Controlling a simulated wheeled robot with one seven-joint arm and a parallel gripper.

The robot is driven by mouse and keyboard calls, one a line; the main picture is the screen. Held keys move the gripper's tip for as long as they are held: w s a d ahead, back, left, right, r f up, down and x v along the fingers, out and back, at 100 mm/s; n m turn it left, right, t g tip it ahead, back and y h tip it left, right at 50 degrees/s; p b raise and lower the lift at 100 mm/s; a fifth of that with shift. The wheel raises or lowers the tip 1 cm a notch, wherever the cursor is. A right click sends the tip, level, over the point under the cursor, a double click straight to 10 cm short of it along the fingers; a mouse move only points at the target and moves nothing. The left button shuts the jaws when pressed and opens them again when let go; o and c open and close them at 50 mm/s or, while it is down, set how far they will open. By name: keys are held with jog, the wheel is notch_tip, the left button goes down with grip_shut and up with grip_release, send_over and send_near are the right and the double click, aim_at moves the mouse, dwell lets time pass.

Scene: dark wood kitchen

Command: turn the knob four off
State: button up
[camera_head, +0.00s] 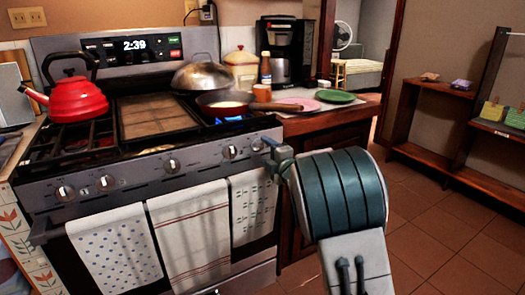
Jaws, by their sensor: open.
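The stove front (140,170) carries a row of several silver knobs. The knobs show no readable labels. Counting from the left, knob four (229,151) sits on the right part of the panel. The rightmost knob (257,145) is just right of it, partly beside my gripper. My gripper (268,152) is open at the right end of the panel, close to the rightmost knob. Its fingers are small here and I cannot tell whether they touch that knob. A blue flame (230,119) burns under the frying pan (222,103) on the front right burner.
A red kettle (77,101) stands on the left burners and a domed lid (196,74) at the back. Towels (190,235) hang on the oven handle below the knobs. The counter on the right holds a bottle (265,69) and plates. Open tiled floor (450,240) lies right.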

aim_at(261, 148)
jog(key=shift+x, duration=1.75)
jog(key=c, duration=1)
jog(key=shift+o, duration=0.2)
